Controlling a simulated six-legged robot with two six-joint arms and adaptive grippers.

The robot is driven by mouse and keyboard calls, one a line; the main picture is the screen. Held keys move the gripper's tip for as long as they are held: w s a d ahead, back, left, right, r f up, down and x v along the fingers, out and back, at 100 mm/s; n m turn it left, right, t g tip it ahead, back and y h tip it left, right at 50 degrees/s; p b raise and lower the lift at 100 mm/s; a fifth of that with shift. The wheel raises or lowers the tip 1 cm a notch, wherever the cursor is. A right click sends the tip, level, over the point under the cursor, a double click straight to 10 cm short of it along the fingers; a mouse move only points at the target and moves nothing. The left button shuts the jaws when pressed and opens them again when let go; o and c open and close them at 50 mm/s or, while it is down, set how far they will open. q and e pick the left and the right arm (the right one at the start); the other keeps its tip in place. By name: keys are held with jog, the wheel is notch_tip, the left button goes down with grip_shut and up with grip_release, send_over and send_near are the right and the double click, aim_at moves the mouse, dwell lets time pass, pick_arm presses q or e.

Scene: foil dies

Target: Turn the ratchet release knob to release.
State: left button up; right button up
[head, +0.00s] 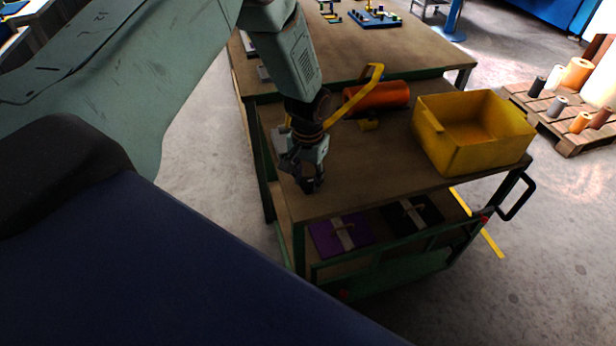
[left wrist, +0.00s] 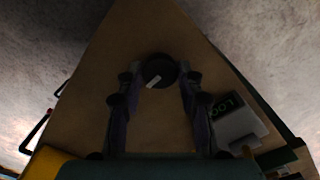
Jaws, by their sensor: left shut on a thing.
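A dark round knob (left wrist: 158,72) with a pale pointer mark shows in the left wrist view, between my fingertips, over the brown bench top. The mark slants up to the right. My left gripper (head: 309,187) points down at the near left corner of the bench in the head view, and it also shows in the left wrist view (left wrist: 160,82). Its fingers are shut on the knob's sides. In the head view the gripper hides the knob. A small grey box (left wrist: 238,126) with a green-lit display (left wrist: 222,105) stands to the right in the wrist view. My right gripper is not in view.
The bench top (head: 380,165) is clear right of the gripper. A yellow bin (head: 432,150) stands at its right, and an orange roll (head: 385,96) lies behind, near a yellow bar (head: 350,100). Purple (head: 325,240) and black (head: 425,212) plates lie on the lower shelf.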

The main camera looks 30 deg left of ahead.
aim_at(308, 182)
pick_arm(q)
jog(key=shift+s, duration=0.1)
jog(key=o, duration=1.2)
jog(key=shift+r, duration=0.1)
jog(key=shift+c, duration=0.2)
jog(key=shift+r, duration=0.45)
notch_tip(308, 182, up, 11)
